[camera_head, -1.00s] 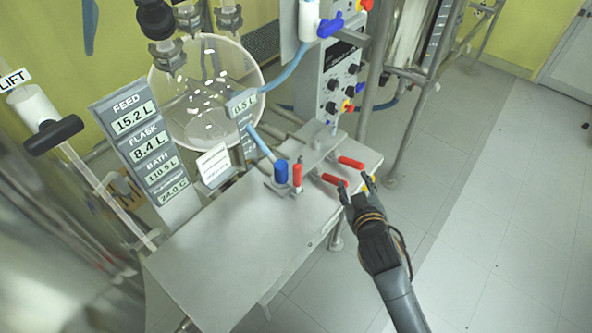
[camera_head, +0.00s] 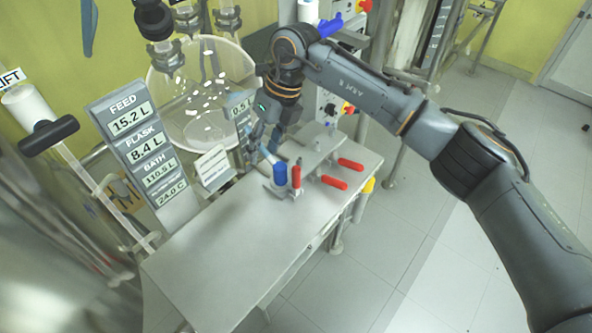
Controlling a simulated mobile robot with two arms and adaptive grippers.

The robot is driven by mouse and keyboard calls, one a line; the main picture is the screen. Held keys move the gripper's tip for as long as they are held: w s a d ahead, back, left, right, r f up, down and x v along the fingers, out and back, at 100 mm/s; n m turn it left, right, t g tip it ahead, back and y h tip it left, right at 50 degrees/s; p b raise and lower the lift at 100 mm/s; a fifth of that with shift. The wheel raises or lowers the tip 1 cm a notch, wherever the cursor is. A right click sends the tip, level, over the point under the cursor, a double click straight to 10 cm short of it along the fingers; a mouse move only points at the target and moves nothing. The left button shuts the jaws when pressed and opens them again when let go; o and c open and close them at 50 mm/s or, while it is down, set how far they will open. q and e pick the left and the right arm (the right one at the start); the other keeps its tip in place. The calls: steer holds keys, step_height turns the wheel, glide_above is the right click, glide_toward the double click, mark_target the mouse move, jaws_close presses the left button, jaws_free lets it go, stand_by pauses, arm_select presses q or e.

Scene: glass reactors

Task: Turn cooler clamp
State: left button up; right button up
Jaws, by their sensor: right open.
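A clamp with an upright red handle (camera_head: 297,176) stands on the grey bench, beside a blue-capped valve (camera_head: 280,174). Two more red handles lie flat to the right, a far one (camera_head: 350,164) and a near one (camera_head: 334,183). I cannot tell which part is the cooler clamp. My right gripper (camera_head: 258,150) points down behind and left of the blue-capped valve. Its fingers are apart, and nothing shows held between them. They are near the blue hose end, but contact is unclear. My left gripper is out of view.
The grey bench top (camera_head: 230,235) is clear in front. A display panel (camera_head: 140,145) and a small white label (camera_head: 212,168) stand at left. A round glass vessel (camera_head: 190,120) is behind. My right arm covers much of the control box.

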mark_target(296, 167)
steer(key=w+d+r+t+h, duration=0.1)
steer(key=w+d+r+h, duration=0.15)
steer(key=d, duration=0.35)
steer(key=shift+m+h, duration=0.3)
steer(key=shift+h, duration=0.15)
steer(key=f+p, duration=0.1)
steer(key=f, duration=0.3)
steer(key=f+p, duration=0.1)
steer(key=f, duration=0.4)
steer(key=f+p, duration=0.1)
steer(key=f, duration=0.4)
steer(key=shift+w+d, duration=0.2)
steer(key=shift+w, duration=0.1)
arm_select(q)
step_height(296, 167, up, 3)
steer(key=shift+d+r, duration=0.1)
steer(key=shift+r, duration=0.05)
arm_select(e)
jaws_close()
